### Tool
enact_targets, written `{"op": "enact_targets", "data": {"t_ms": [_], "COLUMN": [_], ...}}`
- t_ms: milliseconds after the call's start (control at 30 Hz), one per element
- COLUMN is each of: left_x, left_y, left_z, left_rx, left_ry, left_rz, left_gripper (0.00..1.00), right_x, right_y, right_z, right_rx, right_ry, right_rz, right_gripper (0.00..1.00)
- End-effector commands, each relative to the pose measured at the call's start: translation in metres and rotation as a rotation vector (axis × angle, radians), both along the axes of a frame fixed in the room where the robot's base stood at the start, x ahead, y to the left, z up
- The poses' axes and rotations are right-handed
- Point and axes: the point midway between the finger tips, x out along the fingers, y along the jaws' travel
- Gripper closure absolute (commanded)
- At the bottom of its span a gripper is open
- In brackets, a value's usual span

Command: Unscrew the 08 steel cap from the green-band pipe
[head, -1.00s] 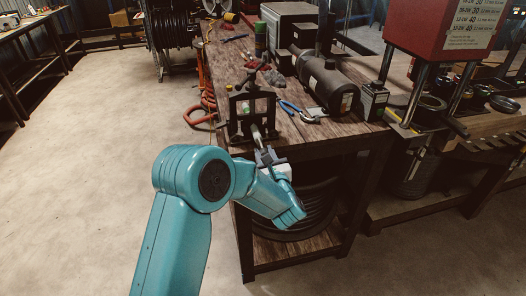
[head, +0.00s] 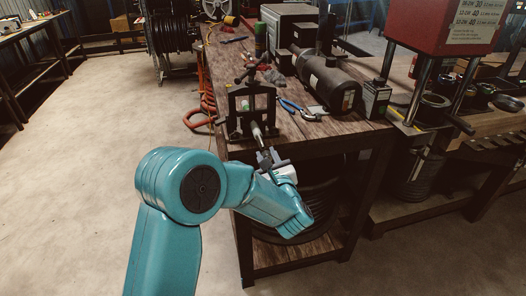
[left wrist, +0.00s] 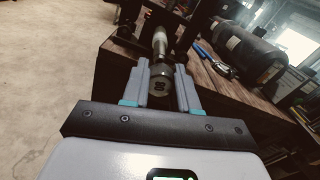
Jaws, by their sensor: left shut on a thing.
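A dark vise (head: 232,122) stands at the near left corner of the wooden bench and holds a light pipe (head: 257,134) that points toward me. A little green shows inside the vise frame. My left gripper (head: 270,158) is at the pipe's near end. In the left wrist view, the fingers (left wrist: 162,76) stand on both sides of a round steel cap (left wrist: 158,86) and are shut on it. Its dark end mark is too small to read surely. The pipe (left wrist: 160,45) runs away behind the cap, in line with it; I cannot tell whether they touch. My right gripper is out of view.
A dark cylinder (head: 328,82) and blue-handled pliers (head: 290,106) lie on the bench (head: 320,130) right of the vise. A red press (head: 450,30) stands at the right. Coiled black hose lies on the shelf below. The floor (head: 90,160) at left is clear.

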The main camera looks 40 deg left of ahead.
Motion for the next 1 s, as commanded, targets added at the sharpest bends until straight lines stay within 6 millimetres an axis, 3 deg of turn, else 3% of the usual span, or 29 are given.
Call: {"op": "enact_targets", "data": {"t_ms": [167, 533, 1000], "left_x": [0.0, -0.001, 0.0], "left_y": [0.0, 0.0, 0.0], "left_z": [0.007, 0.046, 0.05], "left_rx": [-0.001, -0.001, -0.001], "left_ry": [-0.002, -0.002, 0.001], "left_rz": [0.0, 0.001, 0.0], "left_gripper": [1.0, 1.0, 1.0], "right_x": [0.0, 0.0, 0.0], "right_y": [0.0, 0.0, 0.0], "right_z": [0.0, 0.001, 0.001], "right_rx": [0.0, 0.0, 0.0], "right_ry": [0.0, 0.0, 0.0], "right_rz": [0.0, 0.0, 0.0], "right_gripper": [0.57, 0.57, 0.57]}}
